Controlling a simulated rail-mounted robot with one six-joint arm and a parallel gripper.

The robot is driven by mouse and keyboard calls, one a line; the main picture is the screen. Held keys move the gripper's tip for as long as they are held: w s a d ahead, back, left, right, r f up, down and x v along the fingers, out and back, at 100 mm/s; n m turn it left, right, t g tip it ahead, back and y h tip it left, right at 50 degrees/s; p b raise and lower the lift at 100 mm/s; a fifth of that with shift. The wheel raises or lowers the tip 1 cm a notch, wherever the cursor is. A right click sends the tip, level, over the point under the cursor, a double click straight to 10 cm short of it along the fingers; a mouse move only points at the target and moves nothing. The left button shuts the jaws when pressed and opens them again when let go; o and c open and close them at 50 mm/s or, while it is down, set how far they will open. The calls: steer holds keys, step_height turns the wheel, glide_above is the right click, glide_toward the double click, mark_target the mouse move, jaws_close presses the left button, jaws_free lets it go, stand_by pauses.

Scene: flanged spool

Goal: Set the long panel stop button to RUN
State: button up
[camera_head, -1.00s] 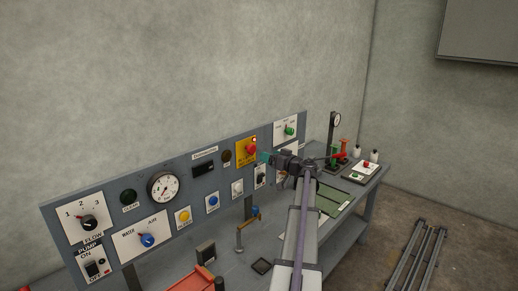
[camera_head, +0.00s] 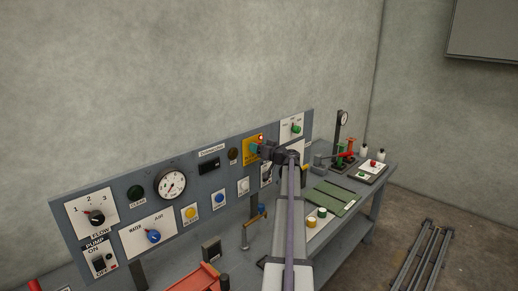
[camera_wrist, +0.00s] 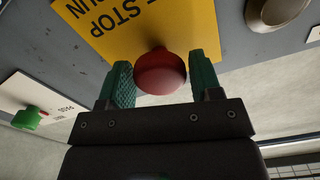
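The stop button is a red mushroom head on a yellow plate (camera_head: 248,155) on the long grey panel. In the wrist view, the red button (camera_wrist: 160,73) sits between my gripper's two green fingers, and the plate (camera_wrist: 178,22) shows STOP and RUN upside down. My gripper (camera_wrist: 162,78) is open, one finger on each side of the button head. The fingers lie very close to its sides; I cannot tell if they touch it.
A green-handled switch (camera_head: 296,128) is right of the plate; it also shows in the wrist view (camera_wrist: 28,118). A white button (camera_head: 243,186) and a dark display (camera_head: 209,166) are to the left. The bench below holds a red-handled fixture (camera_head: 343,156) and a green mat (camera_head: 330,198).

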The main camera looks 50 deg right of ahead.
steer(key=c, duration=1)
steer(key=shift+o, duration=0.2)
steer(key=shift+s+a, duration=0.1)
steer(key=shift+s, duration=0.75)
steer(key=o, duration=1.1)
steer(key=shift+s, duration=0.15)
steer(key=shift+c, duration=0.2)
steer(key=shift+o, duration=1.1)
steer(key=s+a, duration=0.1)
steer(key=s, duration=0.9)
steer(key=shift+s+a, duration=0.2)
steer(key=shift+s, duration=0.1)
